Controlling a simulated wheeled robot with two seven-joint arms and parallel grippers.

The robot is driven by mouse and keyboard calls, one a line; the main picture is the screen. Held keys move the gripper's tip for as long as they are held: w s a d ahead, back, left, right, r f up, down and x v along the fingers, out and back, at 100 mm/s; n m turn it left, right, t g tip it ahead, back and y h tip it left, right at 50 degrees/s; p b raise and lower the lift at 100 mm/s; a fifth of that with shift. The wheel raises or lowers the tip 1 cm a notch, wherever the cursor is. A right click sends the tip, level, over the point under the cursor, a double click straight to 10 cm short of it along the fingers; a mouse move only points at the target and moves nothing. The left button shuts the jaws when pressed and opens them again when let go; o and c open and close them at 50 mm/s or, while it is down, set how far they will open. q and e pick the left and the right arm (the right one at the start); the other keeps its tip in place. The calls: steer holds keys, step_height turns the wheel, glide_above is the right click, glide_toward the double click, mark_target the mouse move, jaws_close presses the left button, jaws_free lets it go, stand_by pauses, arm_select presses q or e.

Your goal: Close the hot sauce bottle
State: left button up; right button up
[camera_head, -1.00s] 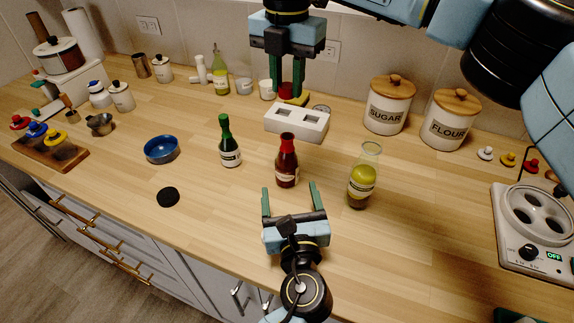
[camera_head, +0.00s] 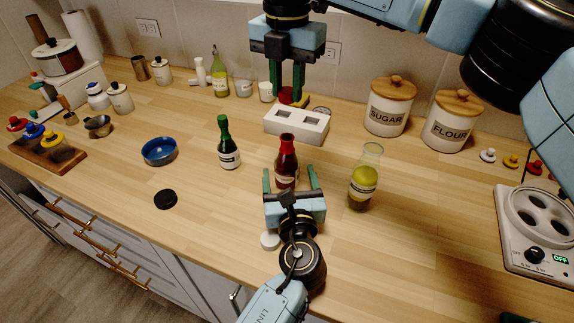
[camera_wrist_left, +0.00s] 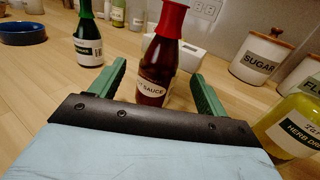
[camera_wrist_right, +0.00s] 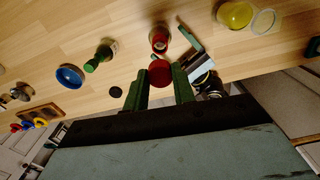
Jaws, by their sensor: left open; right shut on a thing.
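The hot sauce bottle (camera_head: 286,158) is red with a white label and stands upright on the counter. In the left wrist view the bottle (camera_wrist_left: 158,65) reads "SAUCE" and stands between the fingertips. My left gripper (camera_head: 290,178) is open around its lower part, with gaps on both sides. My right gripper (camera_head: 288,92) points down above the counter, behind the bottle in the head view, shut on a red cap. In the right wrist view the red cap (camera_wrist_right: 160,72) sits between the fingertips. The bottle (camera_wrist_right: 159,40) shows apart from it, its round mouth uncovered.
A green bottle (camera_head: 228,148) stands left, an oil bottle (camera_head: 365,180) right, and a white block with square holes (camera_head: 297,123) behind. A black disc (camera_head: 165,199) and blue bowl (camera_head: 159,152) are farther left. A small white disc (camera_head: 269,240) lies near my left wrist.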

mark_target(286, 158)
arm_select(q)
steer(key=w, duration=0.6)
steer(key=shift+a, duration=0.35)
steer(key=c, duration=1.5)
arm_select(e)
steer(key=shift+f, duration=2.5)
steer(key=shift+f, duration=0.9)
steer(key=shift+f, duration=0.55)
